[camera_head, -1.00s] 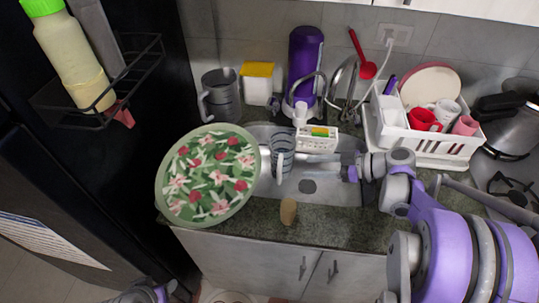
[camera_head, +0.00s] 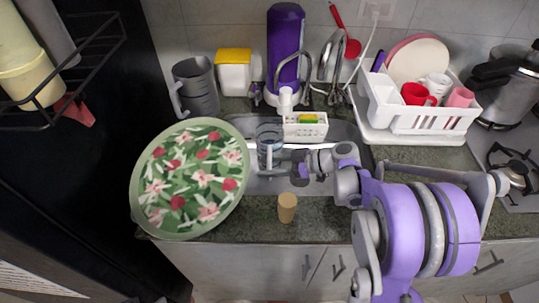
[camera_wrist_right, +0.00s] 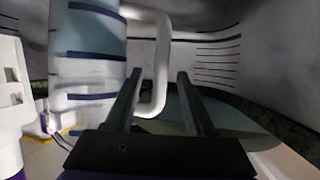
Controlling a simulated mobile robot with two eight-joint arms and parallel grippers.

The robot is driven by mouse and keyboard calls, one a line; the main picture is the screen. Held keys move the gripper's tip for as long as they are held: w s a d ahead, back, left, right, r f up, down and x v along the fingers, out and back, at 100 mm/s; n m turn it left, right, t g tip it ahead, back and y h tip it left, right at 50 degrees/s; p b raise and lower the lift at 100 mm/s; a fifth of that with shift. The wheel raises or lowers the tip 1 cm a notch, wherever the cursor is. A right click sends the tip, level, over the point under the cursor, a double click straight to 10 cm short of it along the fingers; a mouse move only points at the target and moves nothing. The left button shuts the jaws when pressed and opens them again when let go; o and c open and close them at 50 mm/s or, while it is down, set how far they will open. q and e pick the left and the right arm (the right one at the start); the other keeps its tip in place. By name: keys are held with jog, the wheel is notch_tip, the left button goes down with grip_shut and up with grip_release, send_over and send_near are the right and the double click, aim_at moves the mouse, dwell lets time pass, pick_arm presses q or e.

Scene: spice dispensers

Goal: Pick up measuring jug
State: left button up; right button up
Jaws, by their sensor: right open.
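The measuring jug (camera_head: 268,142) is clear with blue bands and stands upright at the left part of the sink. In the right wrist view its banded body (camera_wrist_right: 88,62) fills the left side, and its pale handle (camera_wrist_right: 160,62) hangs between the finger lines. My right gripper (camera_head: 297,166) is just right of the jug in the head view. Its two fingers (camera_wrist_right: 158,75) are apart and point at the handle. I cannot tell whether they touch it. My left gripper is not in view.
A green floral plate (camera_head: 190,180) leans left of the sink. A white caddy (camera_head: 305,127) sits behind my right gripper, and a brown cup-like piece (camera_head: 287,207) stands in front. A grey jug (camera_head: 195,88), purple bottle (camera_head: 285,45) and dish rack (camera_head: 420,130) line the back.

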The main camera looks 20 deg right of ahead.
jog(key=x, duration=0.3)
jog(key=shift+w+a+f, duration=0.1)
grip_shut()
dwell(1.3)
